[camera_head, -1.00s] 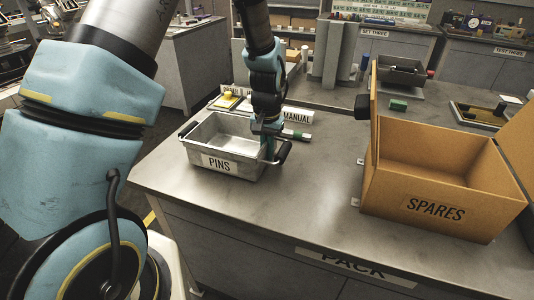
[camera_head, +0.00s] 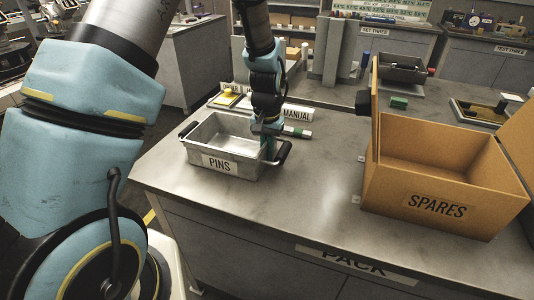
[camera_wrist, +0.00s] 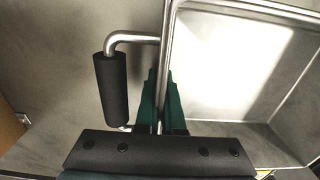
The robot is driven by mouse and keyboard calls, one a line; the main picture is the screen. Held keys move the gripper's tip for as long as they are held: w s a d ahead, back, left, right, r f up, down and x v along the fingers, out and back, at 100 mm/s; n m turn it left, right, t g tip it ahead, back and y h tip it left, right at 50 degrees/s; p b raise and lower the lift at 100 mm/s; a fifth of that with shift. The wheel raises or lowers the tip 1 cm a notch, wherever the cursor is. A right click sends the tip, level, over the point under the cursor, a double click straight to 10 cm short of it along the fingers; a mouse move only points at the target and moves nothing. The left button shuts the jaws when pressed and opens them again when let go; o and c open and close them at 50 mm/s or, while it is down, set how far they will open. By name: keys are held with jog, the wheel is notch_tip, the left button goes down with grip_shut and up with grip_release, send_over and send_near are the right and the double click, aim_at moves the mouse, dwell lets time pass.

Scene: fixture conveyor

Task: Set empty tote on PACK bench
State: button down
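The grey metal tote (camera_head: 200,149), labelled PINS, sits upright on the left part of the PACK bench (camera_head: 310,215). Its visible inside is empty. My gripper (camera_head: 267,146) points down at the tote's right end, beside the black-gripped handle (camera_head: 284,153). In the wrist view, the green fingers of my gripper (camera_wrist: 162,100) lie on either side of the tote's end wall (camera_wrist: 163,60), close against it, with no clear gap. The handle (camera_wrist: 111,90) is outside the fingers, to the left. The fingertips are partly hidden by the wall.
An open cardboard box labelled SPARES (camera_head: 440,180) stands to the right on the bench. A MANUAL binder (camera_head: 297,113) and a green-and-white marker-like item (camera_head: 297,132) lie behind the tote. A green block (camera_head: 399,103) lies farther back. The bench between tote and box is clear.

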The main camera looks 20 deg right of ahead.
jog(key=c, duration=1)
grip_release()
jog(key=shift+o, duration=0.2)
notch_tip(320, 180, up, 11)
jog(key=b, duration=0.2)
jog(key=shift+f+b, duration=0.1)
jog(key=shift+b, duration=0.2)
